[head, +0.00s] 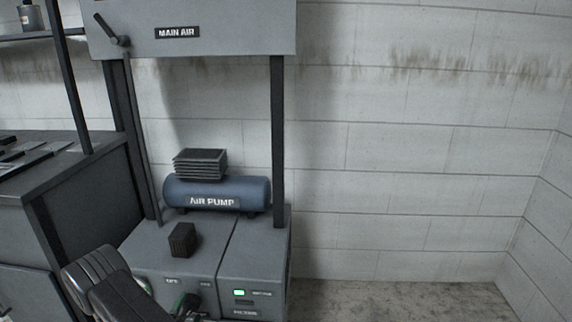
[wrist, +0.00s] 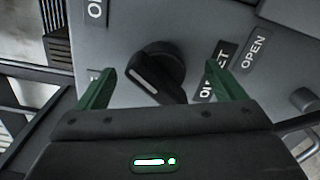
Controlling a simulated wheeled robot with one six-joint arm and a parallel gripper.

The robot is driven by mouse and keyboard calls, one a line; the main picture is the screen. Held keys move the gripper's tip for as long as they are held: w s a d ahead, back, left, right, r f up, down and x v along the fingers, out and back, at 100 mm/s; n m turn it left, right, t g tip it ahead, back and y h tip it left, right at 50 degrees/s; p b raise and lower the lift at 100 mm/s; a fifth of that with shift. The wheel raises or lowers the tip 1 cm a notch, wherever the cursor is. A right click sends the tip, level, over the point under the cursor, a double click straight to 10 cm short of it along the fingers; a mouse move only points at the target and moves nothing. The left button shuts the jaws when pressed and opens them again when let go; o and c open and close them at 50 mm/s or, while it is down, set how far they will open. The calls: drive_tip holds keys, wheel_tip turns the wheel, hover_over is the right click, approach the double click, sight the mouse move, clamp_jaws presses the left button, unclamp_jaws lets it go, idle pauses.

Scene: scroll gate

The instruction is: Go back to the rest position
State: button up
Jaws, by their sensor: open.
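In the wrist view, my gripper (wrist: 161,72) is open, its two green fingers spread apart. A black rotary knob (wrist: 150,76) with a white pointer line sits on the grey panel between and beyond the fingertips. Whether the fingers touch it cannot be told. In the head view, my gripper (head: 187,304) shows small and partly hidden at the lower edge, in front of the grey cabinet (head: 170,265). My dark arm comes in from the lower left.
A blue air pump (head: 217,190) stands on the cabinet, with a small dark block (head: 183,239) in front of it. A MAIN AIR panel (head: 205,25) with a lever hangs above. A grey bench (head: 60,185) stands left. Floor (head: 400,302) to the right is clear.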

drive_tip(key=n+p, duration=0.2)
drive_tip(key=n, duration=0.1)
drive_tip(key=shift+r, duration=0.2)
drive_tip(key=shift+s+f+n, duration=0.1)
drive_tip(key=shift+s+n, duration=0.1)
drive_tip(key=shift+n, duration=0.1)
drive_tip(key=shift+s+a, duration=0.1)
drive_tip(key=shift+s, duration=0.9)
